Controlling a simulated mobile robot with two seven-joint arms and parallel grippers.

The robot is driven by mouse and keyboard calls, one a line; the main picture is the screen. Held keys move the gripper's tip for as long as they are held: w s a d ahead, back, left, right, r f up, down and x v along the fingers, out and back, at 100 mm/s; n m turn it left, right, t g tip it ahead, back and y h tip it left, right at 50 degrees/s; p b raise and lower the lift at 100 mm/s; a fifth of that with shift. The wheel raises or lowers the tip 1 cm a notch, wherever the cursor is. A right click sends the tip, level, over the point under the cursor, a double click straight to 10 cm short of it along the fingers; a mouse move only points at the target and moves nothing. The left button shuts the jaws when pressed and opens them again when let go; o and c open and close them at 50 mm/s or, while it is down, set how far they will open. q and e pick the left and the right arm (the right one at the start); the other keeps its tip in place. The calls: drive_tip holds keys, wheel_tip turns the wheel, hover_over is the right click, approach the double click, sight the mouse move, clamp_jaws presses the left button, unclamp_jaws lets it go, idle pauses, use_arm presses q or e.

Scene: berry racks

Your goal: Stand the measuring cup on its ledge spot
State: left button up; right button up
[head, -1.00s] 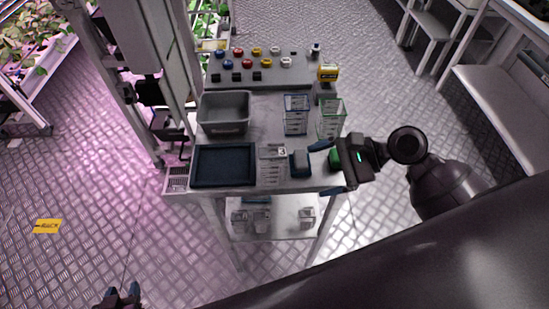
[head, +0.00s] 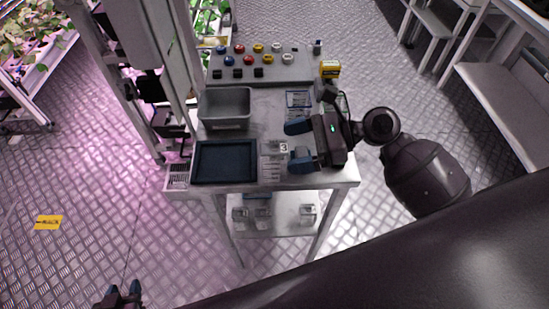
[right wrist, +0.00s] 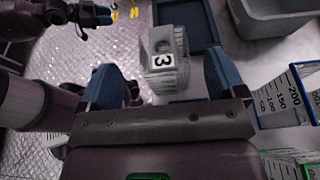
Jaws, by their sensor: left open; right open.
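A clear measuring cup with blue markings (head: 297,99) stands on the table, partly behind my right gripper in the head view. Its blue rim and scale show at the right of the right wrist view (right wrist: 285,100). A clear cup with green markings (right wrist: 288,165) is cut off at that view's lower right corner; my right arm hides it in the head view. My right gripper (head: 292,142) is open and empty above the table. My left gripper (head: 124,291) is open, low at the left.
A dark blue tray (head: 225,182) lies at the table's front left. A grey bin (head: 225,118) stands behind it. At the back, a raised ledge (head: 270,83) holds several coloured knobs, with a yellow box (head: 330,69) beside it. A lower shelf (head: 280,226) holds several clear containers.

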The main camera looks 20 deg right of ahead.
sight(281, 148)
drive_tip(key=shift+x, duration=2.35)
drive_tip(key=shift+w, duration=0.15)
drive_tip(key=shift+c, duration=0.4)
drive_tip(key=c, duration=1)
drive_tip(key=shift+r, duration=0.15)
